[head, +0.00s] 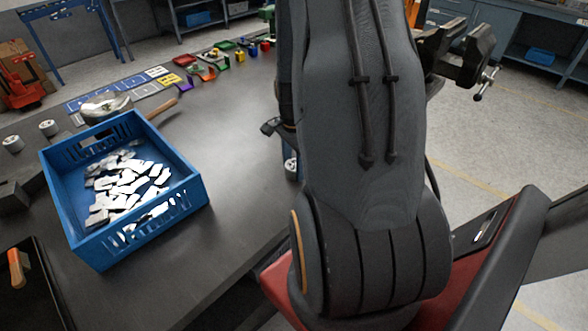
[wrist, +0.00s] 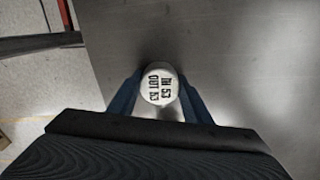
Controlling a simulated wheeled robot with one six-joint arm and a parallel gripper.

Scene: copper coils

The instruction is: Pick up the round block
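A round white block (wrist: 159,84) with dark printed lettering on its top stands between the two blue fingers of my gripper (wrist: 160,92) in the wrist view. One finger lies close along each side of it. I cannot tell whether the fingers press on it or leave a small gap. In the head view my arm hides most of the gripper, and a small white and blue patch shows at the arm's left edge. Two similar round blocks, one (head: 13,143) and another (head: 48,127), stand at the far left of the table.
A blue crate (head: 190,192) of pale metal pieces stands on the dark table (head: 235,150), left of my arm. A hammer-like tool (head: 160,109) and a row of coloured parts lie behind it. A vise (head: 465,55) is at the back right. The table's edge shows in the wrist view.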

